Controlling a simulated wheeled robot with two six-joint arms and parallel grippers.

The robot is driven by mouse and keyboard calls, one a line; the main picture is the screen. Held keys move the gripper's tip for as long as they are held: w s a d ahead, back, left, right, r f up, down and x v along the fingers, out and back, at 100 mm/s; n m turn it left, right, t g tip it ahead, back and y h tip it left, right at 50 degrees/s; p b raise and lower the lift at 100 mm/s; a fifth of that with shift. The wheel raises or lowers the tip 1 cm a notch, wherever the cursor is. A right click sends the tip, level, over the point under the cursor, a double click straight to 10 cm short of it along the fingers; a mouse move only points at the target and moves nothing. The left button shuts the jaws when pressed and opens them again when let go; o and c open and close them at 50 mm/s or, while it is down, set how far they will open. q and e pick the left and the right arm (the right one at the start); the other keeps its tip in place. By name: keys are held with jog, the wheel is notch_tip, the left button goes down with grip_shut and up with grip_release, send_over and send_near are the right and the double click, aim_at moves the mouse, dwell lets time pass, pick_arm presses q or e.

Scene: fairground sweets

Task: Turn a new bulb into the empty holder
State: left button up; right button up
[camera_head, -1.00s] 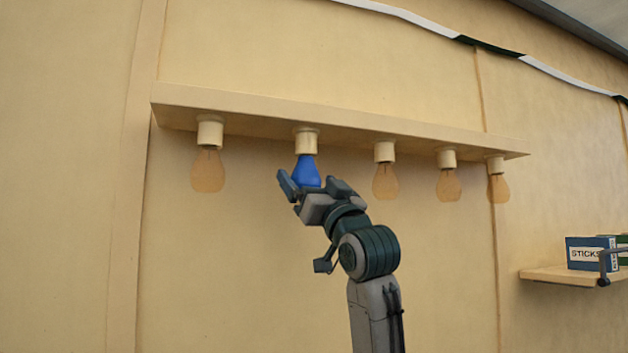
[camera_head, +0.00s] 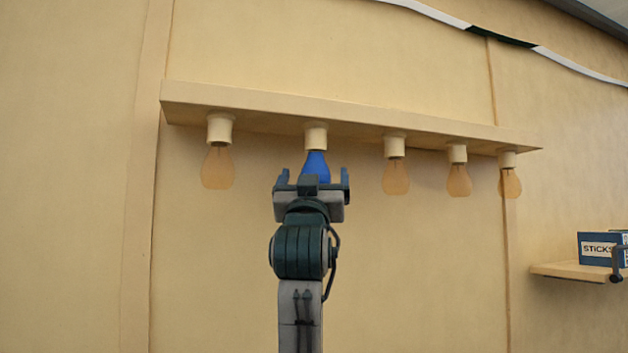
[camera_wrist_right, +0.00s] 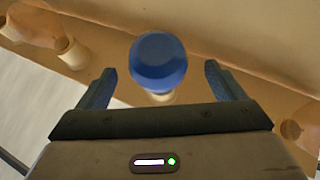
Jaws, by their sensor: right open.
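A blue bulb (camera_head: 316,166) hangs neck up in the second holder (camera_head: 316,136) from the left, under the wooden rail. In the right wrist view the blue bulb (camera_wrist_right: 158,62) shows end-on, with part of its pale holder (camera_wrist_right: 161,97) beyond it. My right gripper (camera_head: 312,178) is upright just below the bulb. Its fingers are open, one on each side of the bulb, with a gap to both in the wrist view (camera_wrist_right: 160,88). The lower end of the bulb is partly hidden by the gripper in the head view. My left gripper is not in view.
Amber bulbs hang in the other holders, the nearest being one to the left (camera_head: 218,167) and one to the right (camera_head: 396,177). The rail (camera_head: 350,118) runs along the wall above. A shelf (camera_head: 572,271) with a sticks box (camera_head: 600,249) is at right.

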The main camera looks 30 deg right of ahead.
jog(key=shift+d, duration=0.1)
dwell(0.6)
jog(key=c, duration=1.2)
